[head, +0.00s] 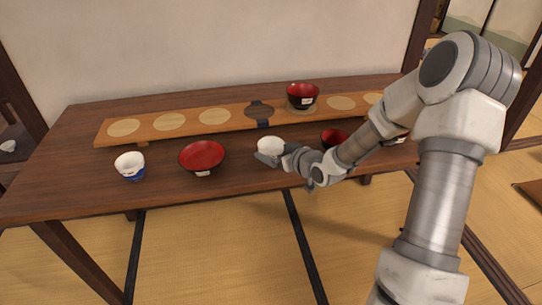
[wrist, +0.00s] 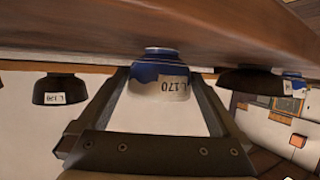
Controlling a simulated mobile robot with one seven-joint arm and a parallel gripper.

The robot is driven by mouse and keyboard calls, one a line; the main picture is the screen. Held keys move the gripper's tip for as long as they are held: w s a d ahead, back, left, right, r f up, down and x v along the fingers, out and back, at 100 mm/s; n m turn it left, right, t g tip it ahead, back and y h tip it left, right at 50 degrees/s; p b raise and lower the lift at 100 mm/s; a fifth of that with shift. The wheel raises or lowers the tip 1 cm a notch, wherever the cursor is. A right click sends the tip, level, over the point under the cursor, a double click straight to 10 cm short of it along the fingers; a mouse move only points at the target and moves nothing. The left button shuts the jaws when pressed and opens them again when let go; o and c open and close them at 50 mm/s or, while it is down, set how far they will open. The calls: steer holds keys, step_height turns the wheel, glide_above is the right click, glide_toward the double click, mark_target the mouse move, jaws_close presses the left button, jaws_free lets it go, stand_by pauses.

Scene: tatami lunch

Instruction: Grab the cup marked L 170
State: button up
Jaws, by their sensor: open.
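The cup marked L 170 (wrist: 160,72) is white and blue and appears upside down in the wrist view, its label facing me. In the head view a white cup (head: 271,144) stands on the table at my gripper (head: 267,158), its lower part hidden by the gripper. My gripper is open, with one finger on each side of the cup in the wrist view. I cannot tell whether the fingers touch it.
The low table (head: 80,185) also holds another white and blue cup (head: 130,162), a red bowl (head: 201,155) and a dark red bowl (head: 334,137) partly behind my arm. A long board (head: 188,128) with round pale spots runs behind, bearing a black-red bowl (head: 303,95).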

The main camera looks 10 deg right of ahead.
steer(key=shift+x, duration=1.05)
steer(key=shift+c, duration=0.2)
steer(key=c, duration=1)
steer(key=shift+c, duration=0.6)
steer(key=shift+r, duration=0.1)
